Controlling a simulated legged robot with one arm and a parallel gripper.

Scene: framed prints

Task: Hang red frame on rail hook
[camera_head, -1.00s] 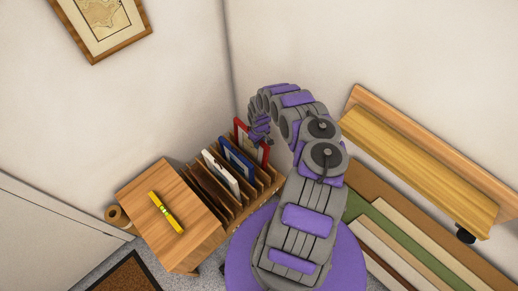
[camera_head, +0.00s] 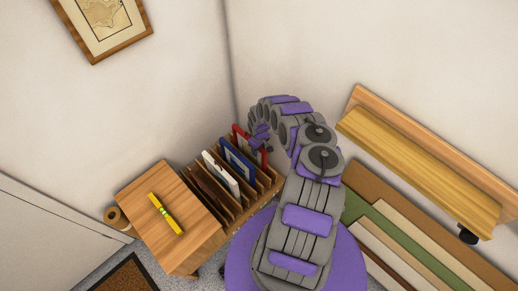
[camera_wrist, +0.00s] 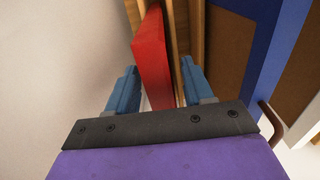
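The red frame (camera_head: 237,133) stands upright in a slot of the wooden rack, at the rack's far right end in the head view. In the wrist view the red frame (camera_wrist: 152,60) shows edge-on between the two blue fingers of my gripper (camera_wrist: 158,88). The fingers are apart, with a visible gap on each side of the frame. In the head view my gripper (camera_head: 262,138) is down at the red frame, partly covering it. No rail hook can be made out clearly.
The wooden rack (camera_head: 232,216) also holds a blue frame (camera_head: 238,160) and a white frame (camera_head: 221,174) beside the red one. A yellow level (camera_head: 165,213) lies on the wooden cabinet top (camera_head: 190,228). A wooden shelf (camera_head: 420,170) is on the right wall. A framed map (camera_head: 103,22) hangs on the left wall.

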